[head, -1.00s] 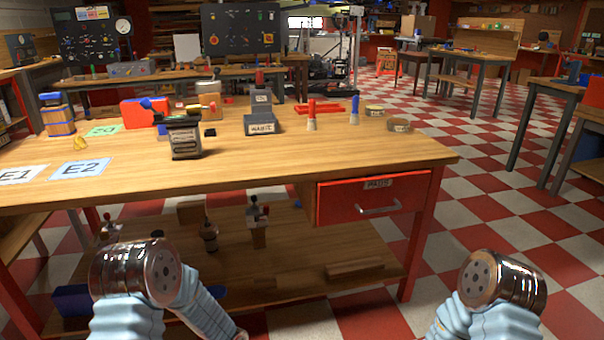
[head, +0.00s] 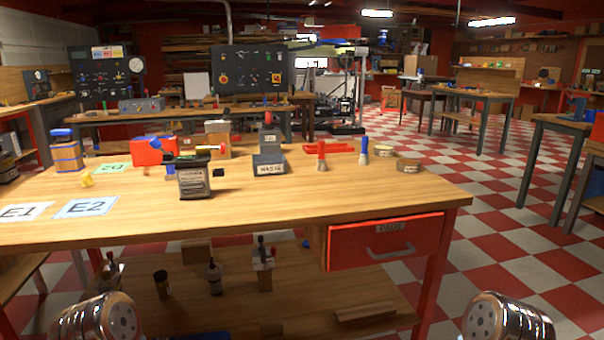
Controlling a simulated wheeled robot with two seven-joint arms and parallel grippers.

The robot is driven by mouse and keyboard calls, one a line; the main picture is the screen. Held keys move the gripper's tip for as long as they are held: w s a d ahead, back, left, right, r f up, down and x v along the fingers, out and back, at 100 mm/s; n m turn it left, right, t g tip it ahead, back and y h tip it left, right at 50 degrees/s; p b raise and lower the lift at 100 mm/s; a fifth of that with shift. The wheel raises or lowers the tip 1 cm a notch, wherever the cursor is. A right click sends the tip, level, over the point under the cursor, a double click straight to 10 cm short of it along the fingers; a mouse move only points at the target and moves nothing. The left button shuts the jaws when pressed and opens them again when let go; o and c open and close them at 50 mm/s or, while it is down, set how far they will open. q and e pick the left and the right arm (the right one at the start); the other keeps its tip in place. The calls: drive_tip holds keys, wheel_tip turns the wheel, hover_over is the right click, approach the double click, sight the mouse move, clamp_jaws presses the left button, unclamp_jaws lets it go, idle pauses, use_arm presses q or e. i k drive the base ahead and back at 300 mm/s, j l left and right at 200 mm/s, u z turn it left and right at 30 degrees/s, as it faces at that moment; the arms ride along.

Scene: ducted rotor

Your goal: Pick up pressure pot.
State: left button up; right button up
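No label that I can read names the pressure pot. A dark grey, squarish canister (head: 195,181) with a pale label and fittings on top stands on the near workbench, left of centre; I cannot tell whether it is the pressure pot. Small pot-like things stand on the lower shelf, among them a dark cup (head: 162,284) and a vessel with a stem (head: 214,278). Only rounded metal parts of my two arms show at the bottom left and bottom right. Neither gripper is in view, and nothing visible is held.
The wooden workbench (head: 300,207) has a clear front strip and a red drawer (head: 385,243). A red block (head: 147,152), a grey stand (head: 269,160), brushes (head: 364,152) and round tins (head: 408,165) stand behind. Cards (head: 86,207) lie left. Checkered floor (head: 497,238) is open at right.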

sight(191, 171)
drive_tip(key=i+j+u, duration=0.2)
drive_tip(key=i+j, duration=0.25)
drive_tip(key=i+j+u, duration=0.2)
drive_tip(key=i, duration=0.5)
drive_tip(key=k, duration=0.45)
drive_tip(key=k+j, duration=0.15)
drive_tip(key=k, duration=0.35)
